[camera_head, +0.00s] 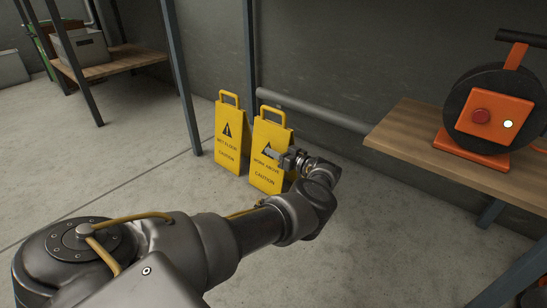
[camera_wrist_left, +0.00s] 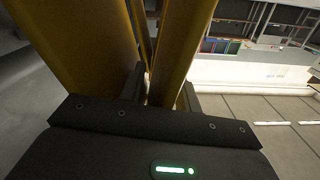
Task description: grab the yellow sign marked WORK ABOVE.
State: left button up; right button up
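The yellow sign marked WORK ABOVE (camera_head: 268,178) stands upright on the floor, with a handle loop on top and CAUTION low on its face. My left gripper (camera_head: 278,156) is at its upper front, covering part of its right side. In the left wrist view, a yellow panel (camera_wrist_left: 186,45) runs down between the two fingers of my left gripper (camera_wrist_left: 163,92). The fingers stand apart on either side of it; whether they press on it cannot be told. Another yellow panel (camera_wrist_left: 80,45) fills the upper left. My right gripper is not in view.
A second yellow sign, marked WET FLOOR (camera_head: 231,142), stands just left. A pipe (camera_head: 320,112) runs along the wall behind. A grey bin (camera_head: 82,50) is on the far-left shelf. The left floor is clear.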

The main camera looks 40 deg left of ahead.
pick_arm(q)
jog(key=shift+c, duration=0.3)
grip_shut()
jog(key=shift+r, duration=0.2)
